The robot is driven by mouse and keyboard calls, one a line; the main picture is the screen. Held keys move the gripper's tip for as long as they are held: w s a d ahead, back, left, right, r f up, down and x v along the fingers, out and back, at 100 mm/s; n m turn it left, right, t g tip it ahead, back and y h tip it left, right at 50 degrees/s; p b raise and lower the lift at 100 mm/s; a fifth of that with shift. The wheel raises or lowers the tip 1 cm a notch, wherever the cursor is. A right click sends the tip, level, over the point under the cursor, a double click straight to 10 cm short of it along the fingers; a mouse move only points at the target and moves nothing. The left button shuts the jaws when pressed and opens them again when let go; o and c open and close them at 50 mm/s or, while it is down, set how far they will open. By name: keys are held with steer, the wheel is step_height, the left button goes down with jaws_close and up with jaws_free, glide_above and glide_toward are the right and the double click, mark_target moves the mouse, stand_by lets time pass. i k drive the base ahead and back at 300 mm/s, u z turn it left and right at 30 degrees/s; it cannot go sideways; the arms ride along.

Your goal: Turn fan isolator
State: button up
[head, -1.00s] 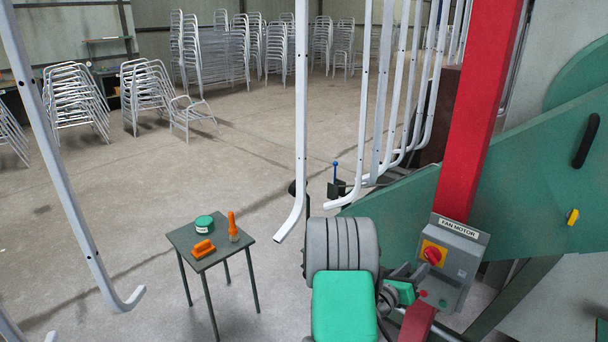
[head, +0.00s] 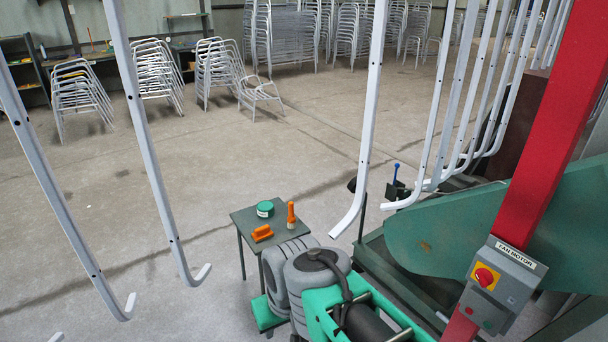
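The fan isolator is a red rotary knob (head: 485,277) on a yellow plate, on the face of a grey box (head: 512,291) labelled "FAN MOTOR". The box is fixed to a sloping red post (head: 556,120) at the lower right of the head view. The knob's exact setting is too small to tell. Small buttons sit below the knob on the box. My green and grey arm links show at the bottom centre, left of the box and apart from the knob. My gripper's fingers are not visible.
A small table (head: 245,215) carries a green tin (head: 265,208), an orange bottle (head: 291,214) and an orange object (head: 262,233). Bent white tubes hang in front and at right. A green guard (head: 450,225) lies behind the box. Stacked chair frames stand at the back; open floor lies left.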

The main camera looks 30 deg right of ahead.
mark_target(484, 276)
steer(key=u, duration=1.25)
steer(key=i, duration=0.75)
steer(key=z, duration=2.35)
